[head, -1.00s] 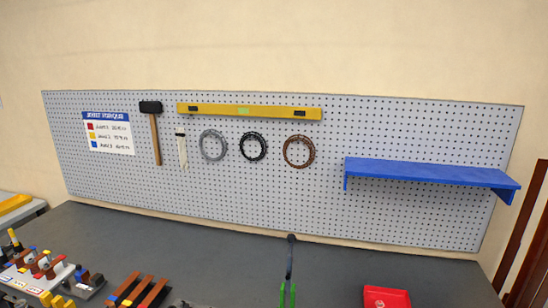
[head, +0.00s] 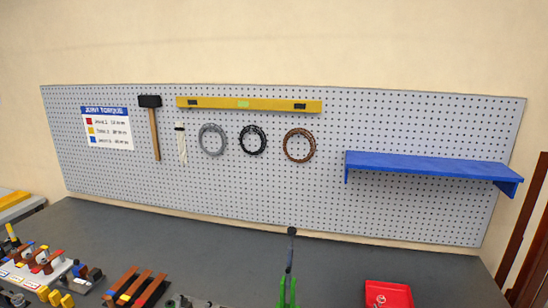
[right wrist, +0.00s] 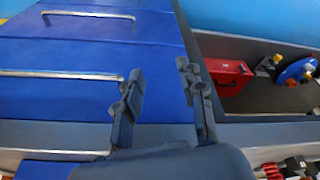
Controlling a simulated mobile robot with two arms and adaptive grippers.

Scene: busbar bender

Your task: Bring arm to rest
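My right gripper (right wrist: 160,76) shows in the right wrist view with its two dark fingers apart. Nothing is between them. The fingers appear in front of a blue drawer cabinet (right wrist: 65,60) with metal bar handles. Whether they touch it I cannot tell. Neither of my arms shows in the head view, and my left gripper is in no view.
The head view shows a grey bench (head: 225,260) with a green tool with a dark lever (head: 289,265), a red tray (head: 388,291) and copper-coloured bars (head: 138,287). Behind is a pegboard (head: 250,185) with a blue shelf (head: 430,166). A red case (right wrist: 228,75) lies right of the gripper.

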